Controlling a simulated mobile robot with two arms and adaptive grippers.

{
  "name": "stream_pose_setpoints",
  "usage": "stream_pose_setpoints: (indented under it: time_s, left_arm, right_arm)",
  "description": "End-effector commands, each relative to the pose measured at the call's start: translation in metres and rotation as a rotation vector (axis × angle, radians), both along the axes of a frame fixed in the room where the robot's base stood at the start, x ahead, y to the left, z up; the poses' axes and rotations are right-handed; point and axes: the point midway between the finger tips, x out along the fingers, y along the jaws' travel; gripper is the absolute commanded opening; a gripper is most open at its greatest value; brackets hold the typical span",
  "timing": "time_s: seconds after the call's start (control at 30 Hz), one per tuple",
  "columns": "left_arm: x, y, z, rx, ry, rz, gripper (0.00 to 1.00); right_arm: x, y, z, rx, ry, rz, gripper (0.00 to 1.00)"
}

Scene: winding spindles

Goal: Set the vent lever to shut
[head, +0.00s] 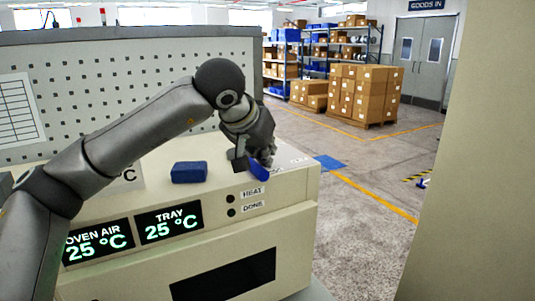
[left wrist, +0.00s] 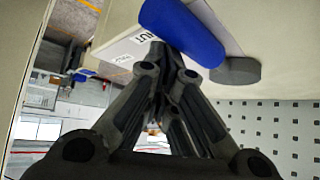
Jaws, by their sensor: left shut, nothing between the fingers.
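The vent lever's blue handle (head: 258,170) is at the front right of the oven's top in the head view. In the left wrist view the blue handle (left wrist: 183,32) is large and near, beside a round grey hub (left wrist: 236,72). A label ending in "UT" (left wrist: 142,37) lies close to the handle; its first letters are not clear. My left gripper (head: 264,160) points down at the lever. Its closed, empty fingertips (left wrist: 167,52) appear right at the handle; I cannot tell whether they touch it. My right gripper is not in view.
The cream oven (head: 294,205) has lit temperature displays and a dark window in front. A blue block (head: 188,172) lies on its top, left of the lever. A pegboard (head: 120,75) stands behind. A pale panel (head: 475,190) fills the right side. Floor beyond the oven is open.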

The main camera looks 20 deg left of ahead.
Motion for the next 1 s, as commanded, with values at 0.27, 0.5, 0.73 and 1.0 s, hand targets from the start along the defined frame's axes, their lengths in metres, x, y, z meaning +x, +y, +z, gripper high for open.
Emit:
stream_pose_setpoints:
  time_s: [0.27,0.5,0.73,1.0]
  left_arm:
    - [-0.002,0.001,-0.004,0.003,0.014,0.001,0.00]
    - [-0.003,0.001,-0.004,0.003,0.016,0.001,0.00]
    - [-0.024,0.001,0.022,0.003,0.009,0.000,0.00]
    - [-0.060,0.000,0.065,0.003,0.003,-0.002,0.00]
  right_arm:
    - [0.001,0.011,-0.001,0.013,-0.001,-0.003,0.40]
    - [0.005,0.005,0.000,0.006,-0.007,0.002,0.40]
    - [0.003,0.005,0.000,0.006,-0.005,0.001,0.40]
    - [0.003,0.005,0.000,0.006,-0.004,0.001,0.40]
